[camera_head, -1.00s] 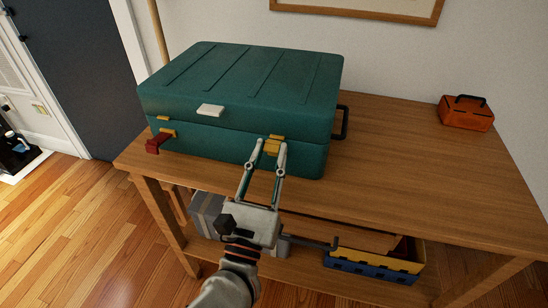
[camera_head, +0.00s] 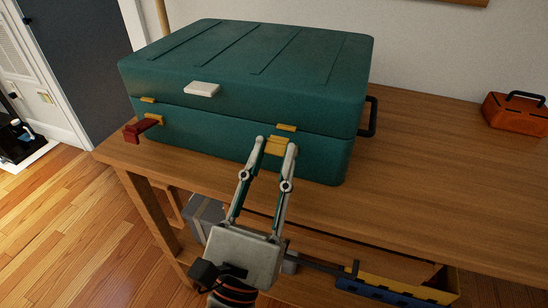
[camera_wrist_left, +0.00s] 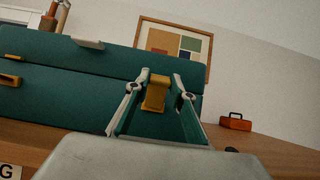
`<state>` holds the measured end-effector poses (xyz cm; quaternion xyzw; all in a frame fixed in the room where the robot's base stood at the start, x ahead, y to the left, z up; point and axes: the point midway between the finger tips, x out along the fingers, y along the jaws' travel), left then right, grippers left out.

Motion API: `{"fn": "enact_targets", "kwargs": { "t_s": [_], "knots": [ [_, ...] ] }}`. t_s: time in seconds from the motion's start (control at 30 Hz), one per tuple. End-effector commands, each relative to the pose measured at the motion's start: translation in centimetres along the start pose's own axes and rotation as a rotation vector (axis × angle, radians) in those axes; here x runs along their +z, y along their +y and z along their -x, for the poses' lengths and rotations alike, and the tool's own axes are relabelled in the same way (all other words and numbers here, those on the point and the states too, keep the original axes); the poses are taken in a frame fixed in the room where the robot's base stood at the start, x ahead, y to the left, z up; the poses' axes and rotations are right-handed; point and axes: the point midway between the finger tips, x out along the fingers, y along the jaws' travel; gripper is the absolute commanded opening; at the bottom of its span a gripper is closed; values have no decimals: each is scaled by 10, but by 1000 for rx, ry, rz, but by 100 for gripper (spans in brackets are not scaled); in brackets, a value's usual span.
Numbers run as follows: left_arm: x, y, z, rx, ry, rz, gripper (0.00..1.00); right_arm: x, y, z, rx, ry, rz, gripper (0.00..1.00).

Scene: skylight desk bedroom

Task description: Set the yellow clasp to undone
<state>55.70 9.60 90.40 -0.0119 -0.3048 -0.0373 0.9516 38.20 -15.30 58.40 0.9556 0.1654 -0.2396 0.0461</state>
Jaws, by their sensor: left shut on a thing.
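The teal case (camera_head: 190,130) lies on the wooden desk with its lid down. The yellow clasp (camera_head: 277,147) is on the right part of its front, below a yellow catch (camera_head: 286,127) on the lid. My left gripper (camera_head: 276,145) is shut on the yellow clasp, one finger on each side. In the left wrist view, the clasp (camera_wrist_left: 154,95) shows between the fingertips (camera_wrist_left: 155,86). The fingers partly hide it, and I cannot tell exactly how far it is tilted. My right gripper is not in view.
An orange box (camera_head: 515,115) stands at the desk's right. A yellow and blue bin (camera_head: 400,290) is below. The desk (camera_head: 440,170) right of the case is clear.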

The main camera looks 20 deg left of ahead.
Motion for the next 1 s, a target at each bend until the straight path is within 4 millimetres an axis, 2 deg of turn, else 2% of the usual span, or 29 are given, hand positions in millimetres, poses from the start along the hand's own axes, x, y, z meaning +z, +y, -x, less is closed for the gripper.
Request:
{"fn": "enact_targets", "kwargs": {
  "t_s": [0.27, 0.3, 0.33, 0.77, 0.87, 1.0],
  "knots": [
    [-1, 0, 0, 0, 2, 0, 2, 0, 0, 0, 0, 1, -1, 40],
    [-1, 0, 0, 0, 2, 0, 34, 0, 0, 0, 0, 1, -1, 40],
    [-1, 0, 0, 0, 2, 0, 40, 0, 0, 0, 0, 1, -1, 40],
    [-1, 0, 5, -1, 2, -1, 40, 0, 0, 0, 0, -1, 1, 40],
    [-1, 0, 17, -2, 3, -2, 40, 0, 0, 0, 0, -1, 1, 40],
    [-1, -1, 44, -5, 5, -3, 40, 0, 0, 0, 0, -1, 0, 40]
  ]
}}
